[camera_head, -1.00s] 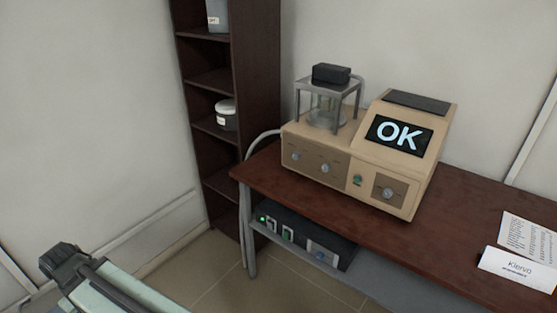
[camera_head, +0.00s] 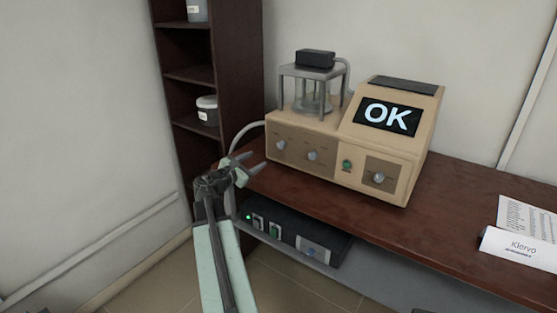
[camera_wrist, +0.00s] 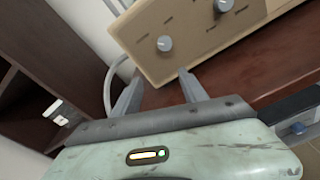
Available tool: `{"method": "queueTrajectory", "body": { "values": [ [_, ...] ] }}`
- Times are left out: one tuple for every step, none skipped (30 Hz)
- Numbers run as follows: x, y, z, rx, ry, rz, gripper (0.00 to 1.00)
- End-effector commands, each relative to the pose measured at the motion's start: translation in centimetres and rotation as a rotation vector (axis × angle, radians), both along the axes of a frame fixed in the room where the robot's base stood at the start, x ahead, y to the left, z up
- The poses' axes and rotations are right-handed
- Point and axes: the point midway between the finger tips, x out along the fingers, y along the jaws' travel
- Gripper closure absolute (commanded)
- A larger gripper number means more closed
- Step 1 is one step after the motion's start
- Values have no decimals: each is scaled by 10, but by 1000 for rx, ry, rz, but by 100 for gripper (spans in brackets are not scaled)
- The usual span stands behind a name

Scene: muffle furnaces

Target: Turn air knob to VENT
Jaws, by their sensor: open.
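The beige machine (camera_head: 340,135) stands on the brown table, and its screen (camera_head: 387,116) reads OK. Its front has a left knob (camera_head: 281,145), a middle knob (camera_head: 312,155) and a right knob (camera_head: 379,177). Their labels are too small to read, so I cannot tell which is the air knob. My gripper (camera_head: 257,162) is open and empty, left of the machine front and apart from it. In the wrist view, the left knob (camera_wrist: 165,44) lies just beyond the open fingers (camera_wrist: 160,78), and the middle knob (camera_wrist: 222,6) is at the top edge.
A glass vessel in a metal stand (camera_head: 313,88) sits on the machine's left top. A dark control box (camera_head: 295,238) is on the shelf under the table (camera_head: 450,220). A dark bookcase (camera_head: 240,70) stands behind left. A name card (camera_head: 517,249) and paper lie at right.

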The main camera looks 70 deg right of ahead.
Motion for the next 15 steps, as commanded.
{"method": "queueTrajectory", "body": {
  "values": [
    [-17,-15,1,-21,76,-8,50],
    [-24,-20,5,-32,116,-11,50],
    [-31,-25,9,-41,155,-14,50],
    [-34,-28,11,-45,176,-14,50],
    [-36,-29,13,-48,189,-15,50],
    [-37,-30,14,-51,199,-15,50],
    [-37,-30,15,-51,200,-15,50],
    [-37,-30,15,-51,200,-15,50],
    [-37,-31,15,-51,199,-15,50],
    [-37,-32,15,-51,199,-15,50],
    [-37,-34,15,-50,198,-15,50],
    [-38,-37,15,-49,198,-16,50],
    [-39,-41,15,-50,197,-16,50],
    [-40,-45,15,-49,197,-17,50],
    [-42,-51,15,-50,196,-17,50]
  ]
}}
